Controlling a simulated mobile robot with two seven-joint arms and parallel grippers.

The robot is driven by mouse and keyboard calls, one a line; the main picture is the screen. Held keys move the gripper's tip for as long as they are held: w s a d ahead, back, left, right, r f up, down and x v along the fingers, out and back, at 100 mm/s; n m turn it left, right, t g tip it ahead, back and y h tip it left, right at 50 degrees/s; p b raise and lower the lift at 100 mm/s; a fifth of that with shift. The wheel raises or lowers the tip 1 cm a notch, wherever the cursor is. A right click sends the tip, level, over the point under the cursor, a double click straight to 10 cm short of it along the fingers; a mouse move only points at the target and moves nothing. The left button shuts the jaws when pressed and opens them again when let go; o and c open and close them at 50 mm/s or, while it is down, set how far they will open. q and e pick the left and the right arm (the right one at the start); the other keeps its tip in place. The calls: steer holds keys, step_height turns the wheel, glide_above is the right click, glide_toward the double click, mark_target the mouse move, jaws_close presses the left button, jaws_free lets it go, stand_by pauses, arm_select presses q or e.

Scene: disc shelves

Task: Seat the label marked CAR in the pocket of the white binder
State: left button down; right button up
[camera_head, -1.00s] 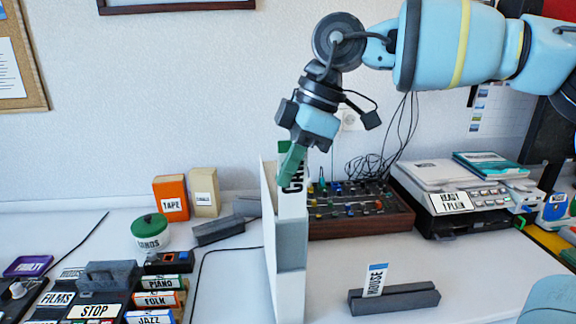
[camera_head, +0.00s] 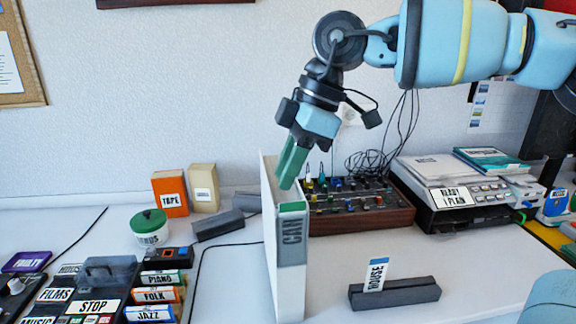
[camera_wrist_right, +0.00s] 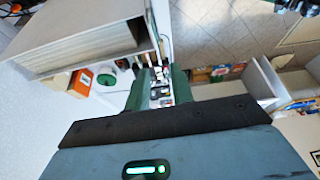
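The white binder (camera_head: 290,300) stands upright on the table, its spine facing me. A label (camera_head: 292,240) with a green top edge sits in the grey pocket on the spine. Its sideways letters start with CA; the last letter is hard to tell. My right gripper (camera_head: 288,183) is just above the top of the binder, its green fingers apart and empty, clear of the label. In the right wrist view the two fingers (camera_wrist_right: 160,88) show with a gap between them, and the binder is at upper left. My left gripper is not in view.
A dark holder (camera_head: 410,293) with a MOUSE label (camera_head: 376,275) stands to the right. A mixer (camera_head: 350,222) and a printer (camera_head: 470,215) are behind it. At left are an orange TAPE box (camera_head: 170,190), a green-lidded tub (camera_head: 150,232) and several labelled boxes (camera_head: 158,296).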

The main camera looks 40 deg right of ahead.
steer(key=shift+r+p, duration=0.35)
steer(key=shift+r, duration=0.15)
steer(key=v, duration=1.2)
steer(key=shift+p, duration=0.4)
